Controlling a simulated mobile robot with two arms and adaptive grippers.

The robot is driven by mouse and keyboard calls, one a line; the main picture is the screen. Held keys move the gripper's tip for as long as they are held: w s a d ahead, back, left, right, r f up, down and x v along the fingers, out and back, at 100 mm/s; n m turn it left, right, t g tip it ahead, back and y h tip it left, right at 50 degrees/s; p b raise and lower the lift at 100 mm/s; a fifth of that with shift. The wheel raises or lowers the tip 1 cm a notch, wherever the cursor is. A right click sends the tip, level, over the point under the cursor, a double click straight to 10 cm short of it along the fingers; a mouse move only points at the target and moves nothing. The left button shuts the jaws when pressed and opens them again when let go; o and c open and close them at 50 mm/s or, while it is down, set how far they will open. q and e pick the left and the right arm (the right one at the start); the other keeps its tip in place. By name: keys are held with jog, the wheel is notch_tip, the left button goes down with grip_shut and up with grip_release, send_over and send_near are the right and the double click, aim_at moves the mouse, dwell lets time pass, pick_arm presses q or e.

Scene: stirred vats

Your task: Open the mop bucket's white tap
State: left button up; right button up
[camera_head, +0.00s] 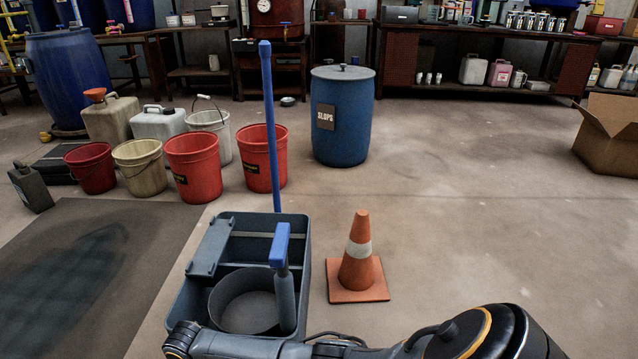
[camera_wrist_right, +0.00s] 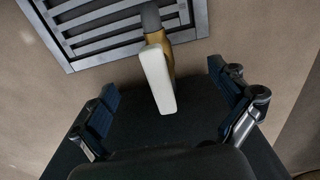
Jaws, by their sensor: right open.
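The mop bucket (camera_head: 301,262) is a grey-blue open tub at the lower middle of the head view, with a round grey basket inside. The white tap lever (camera_wrist_right: 158,78) shows in the right wrist view on a brass-coloured tap body (camera_wrist_right: 166,54); the tap is hidden in the head view. My right gripper (camera_wrist_right: 166,98) is open, its two dark fingers apart on either side of the white lever, with no contact visible. In the head view my right arm crosses the bottom edge in front of the bucket, and its fingers are out of sight. My left gripper is not in view.
A metal floor grate (camera_wrist_right: 110,32) lies beyond the tap. A tall blue pole (camera_head: 270,130) rises at the bucket's far side. An orange cone (camera_head: 357,255) stands just right of the bucket. Red buckets (camera_head: 193,168) and a blue drum (camera_head: 342,130) stand behind.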

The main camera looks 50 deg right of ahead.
notch_tip(320, 180, up, 15)
jog(key=p, duration=1)
jog(key=s+d+n+p, duration=0.2)
jog(key=s+n+p, duration=0.1)
jog(key=s+p, duration=0.6)
jog(key=s+d+n+p, duration=0.3)
jog(key=s+p, duration=0.6)
jog(key=p, duration=0.1)
jog(key=s+d+f+n+t+p, duration=0.1)
jog(key=s+d+n+p, duration=0.1)
jog(key=s+p, duration=0.8)
jog(key=shift+d+n+p, duration=0.25)
jog(key=shift+n+p, duration=0.1)
jog(key=shift+n, duration=0.05)
